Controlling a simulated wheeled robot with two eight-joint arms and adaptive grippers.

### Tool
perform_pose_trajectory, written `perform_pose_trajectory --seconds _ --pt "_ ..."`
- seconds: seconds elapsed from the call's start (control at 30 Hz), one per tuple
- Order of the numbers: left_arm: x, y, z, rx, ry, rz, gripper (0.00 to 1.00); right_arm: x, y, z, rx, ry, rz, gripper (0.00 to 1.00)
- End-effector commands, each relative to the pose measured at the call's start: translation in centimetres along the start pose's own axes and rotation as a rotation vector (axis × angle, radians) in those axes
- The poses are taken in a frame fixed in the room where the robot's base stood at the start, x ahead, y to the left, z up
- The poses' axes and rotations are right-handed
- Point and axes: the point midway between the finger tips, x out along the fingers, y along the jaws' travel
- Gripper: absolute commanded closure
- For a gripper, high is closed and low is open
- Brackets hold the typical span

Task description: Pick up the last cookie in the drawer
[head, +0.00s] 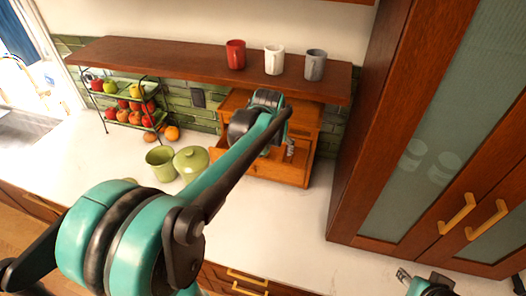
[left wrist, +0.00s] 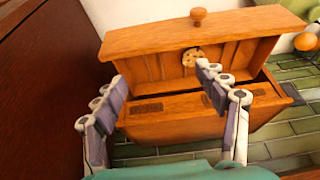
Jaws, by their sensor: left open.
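The wooden drawer box stands on the counter under the shelf, with its drawer (head: 277,170) pulled out. In the left wrist view the open drawer (left wrist: 150,42) shows its knob at the top of the picture. One round cookie (left wrist: 192,57) with dark chips lies inside, against the drawer's inner wall. In the head view my left gripper (head: 277,148) is over the drawer, partly hidden by my arm. My right gripper (head: 404,275) shows only partly at the bottom right.
A wooden shelf (head: 180,66) with red, white and grey mugs hangs above the box. A green pot (head: 191,163) and green cup (head: 160,163) stand left of it. A fruit rack (head: 122,103) is farther left. A tall cabinet (head: 400,130) stands right. The front counter is clear.

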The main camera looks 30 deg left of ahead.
Motion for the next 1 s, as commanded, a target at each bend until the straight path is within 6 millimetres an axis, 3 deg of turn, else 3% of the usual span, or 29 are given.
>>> perform_pose_trajectory --seconds 0.03,0.1,0.3,1.0 --pt "1.7 -1.2 -1.9 -0.027 -0.02 -0.012 0.28 0.0 0.0 0.0 0.0 0.0 0.0 0.6" --pt "3.8 -2.5 -3.7 -0.059 -0.047 -0.025 0.28 0.0 0.0 0.0 0.0 0.0 0.0 0.6" --pt "8.2 -5.2 -6.4 -0.117 -0.098 -0.048 0.28 0.0 0.0 0.0 0.0 0.0 0.0 0.6" --pt "16.8 -6.8 -6.1 -0.133 -0.112 -0.054 0.28 -0.7 0.0 -0.5 0.0 0.0 0.0 0.6"
